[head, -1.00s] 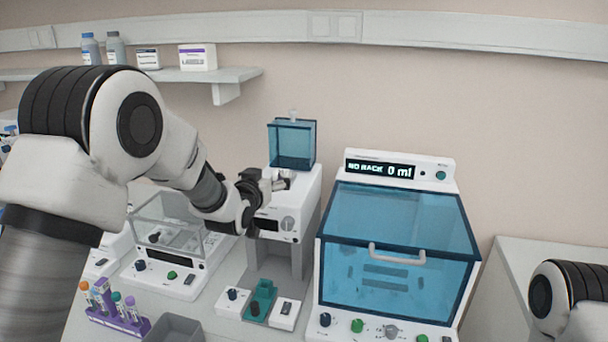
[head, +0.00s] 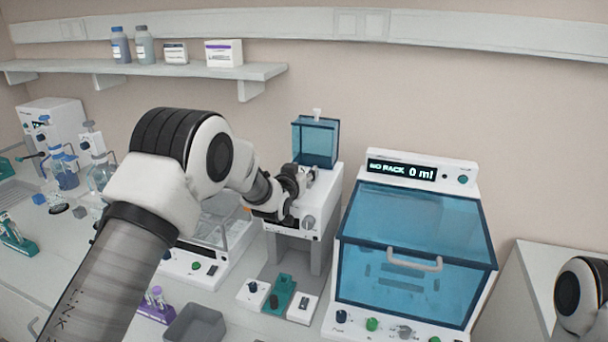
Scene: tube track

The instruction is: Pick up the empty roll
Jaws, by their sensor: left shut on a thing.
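My left gripper (head: 303,178) is at the top left of the white machine (head: 323,212) with the teal clear box on it. It is shut on a small pale thing at its fingertips, likely the empty roll; the gripper hides most of it, so its shape is unclear. I cannot tell whether it still touches the machine. My right gripper is out of view; only part of my right arm shows at the right edge.
A blue-lidded machine (head: 418,225) reading "NO RACK 0 ml" stands close on the right. A grey bin (head: 195,325) and a purple tube rack (head: 157,305) are in front. A shelf (head: 150,72) with bottles and boxes hangs behind.

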